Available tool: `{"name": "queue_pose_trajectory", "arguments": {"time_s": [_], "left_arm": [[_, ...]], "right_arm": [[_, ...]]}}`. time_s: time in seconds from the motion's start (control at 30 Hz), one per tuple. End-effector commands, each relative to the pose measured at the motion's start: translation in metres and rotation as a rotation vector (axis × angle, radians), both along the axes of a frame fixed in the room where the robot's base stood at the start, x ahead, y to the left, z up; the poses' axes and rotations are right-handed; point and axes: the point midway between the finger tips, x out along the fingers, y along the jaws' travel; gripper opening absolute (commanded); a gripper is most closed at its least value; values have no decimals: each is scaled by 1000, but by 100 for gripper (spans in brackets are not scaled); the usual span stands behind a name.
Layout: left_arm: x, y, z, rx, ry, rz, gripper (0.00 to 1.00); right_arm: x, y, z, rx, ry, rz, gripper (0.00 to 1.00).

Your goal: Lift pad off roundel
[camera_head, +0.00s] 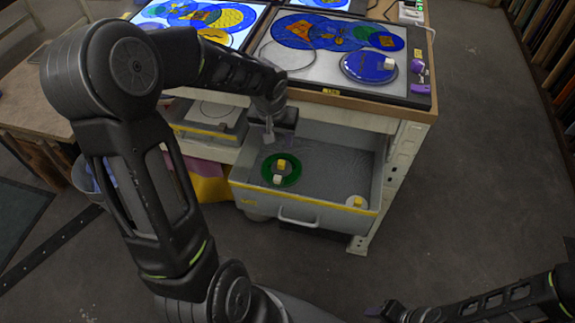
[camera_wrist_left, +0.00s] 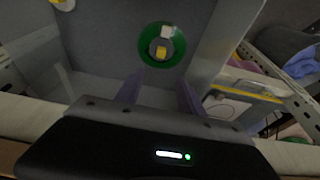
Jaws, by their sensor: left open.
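A green roundel (camera_head: 293,179) lies flat in an open grey drawer (camera_head: 335,172). On it sit a dark round pad with a yellow block (camera_head: 281,163) and a whitish block (camera_head: 277,179). The wrist view shows the green roundel (camera_wrist_left: 146,50), the grey pad (camera_wrist_left: 153,44), the yellow block (camera_wrist_left: 161,50) and the whitish block (camera_wrist_left: 168,31). My left gripper (camera_head: 268,138) is above the drawer's back-left part, apart from the roundel. Its fingers (camera_wrist_left: 158,95) are spread and empty. My right gripper (camera_head: 385,311) is at the bottom edge, its jaw state unclear.
A blue roundel (camera_head: 360,72) with a cream block (camera_head: 389,64) lies on the bench above. The drawer walls rise around the roundel.

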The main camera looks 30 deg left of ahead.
Motion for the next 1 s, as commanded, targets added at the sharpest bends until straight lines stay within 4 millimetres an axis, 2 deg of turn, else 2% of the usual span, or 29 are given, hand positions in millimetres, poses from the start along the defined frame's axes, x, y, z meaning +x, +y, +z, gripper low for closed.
{"name": "queue_pose_trajectory", "arguments": {"time_s": [0.03,0.37,0.77,1.0], "left_arm": [[0,0,-16,0,0,0,45],[0,0,-55,-1,0,0,45],[0,0,-55,-1,0,0,45],[5,2,-77,-1,2,0,45]], "right_arm": [[0,0,-16,0,0,0,36],[0,0,-56,-1,-1,2,36],[0,0,-55,-1,-1,2,36],[0,0,-59,-1,-1,2,36]]}}
